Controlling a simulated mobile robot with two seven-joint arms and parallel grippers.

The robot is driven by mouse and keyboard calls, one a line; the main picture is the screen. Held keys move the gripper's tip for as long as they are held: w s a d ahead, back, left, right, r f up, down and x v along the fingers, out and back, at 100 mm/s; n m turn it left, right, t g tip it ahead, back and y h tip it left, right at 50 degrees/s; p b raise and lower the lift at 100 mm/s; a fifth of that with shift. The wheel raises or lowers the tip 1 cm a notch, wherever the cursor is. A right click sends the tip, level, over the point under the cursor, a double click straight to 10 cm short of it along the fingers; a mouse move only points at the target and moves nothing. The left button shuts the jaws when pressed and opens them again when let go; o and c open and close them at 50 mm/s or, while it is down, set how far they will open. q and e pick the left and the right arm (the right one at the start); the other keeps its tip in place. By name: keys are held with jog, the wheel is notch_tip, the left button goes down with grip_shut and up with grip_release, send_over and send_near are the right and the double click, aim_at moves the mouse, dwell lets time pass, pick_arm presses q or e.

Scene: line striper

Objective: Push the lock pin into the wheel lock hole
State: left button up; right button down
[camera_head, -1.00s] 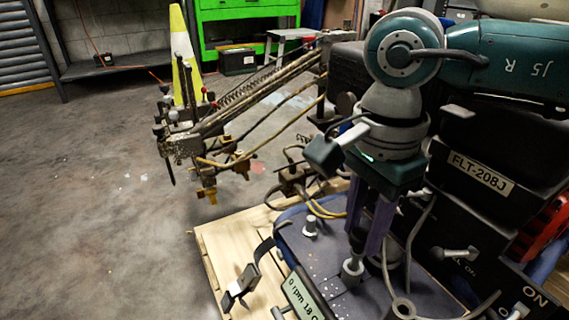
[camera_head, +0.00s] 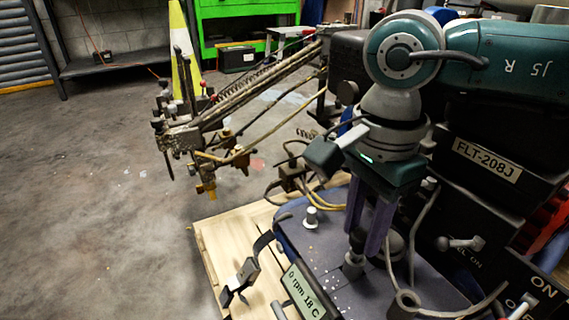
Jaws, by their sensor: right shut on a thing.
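My right gripper (camera_head: 370,245) reaches down over the dark console of the striper. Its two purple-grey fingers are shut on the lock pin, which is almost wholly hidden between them. Just below the fingertips is a small grey collar (camera_head: 353,265) on the console top, which seems to be the wheel lock hole. The fingertips are very close to this collar. I cannot tell whether they touch it or how deep the pin sits. My left gripper is out of view.
A curved cable and lever (camera_head: 462,244) lie to the right. The striper's boom (camera_head: 250,90) extends left, near a yellow cone (camera_head: 178,50). The concrete floor at left is clear.

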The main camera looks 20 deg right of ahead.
jog(key=shift+f+b, duration=0.65)
jog(key=shift+f, duration=0.1)
jog(key=shift+c, duration=0.7)
grip_release()
jog(key=shift+r, duration=0.1)
jog(key=shift+r, duration=0.15)
notch_tip(320, 180, up, 7)
jog(key=p, duration=0.6)
dwell(0.6)
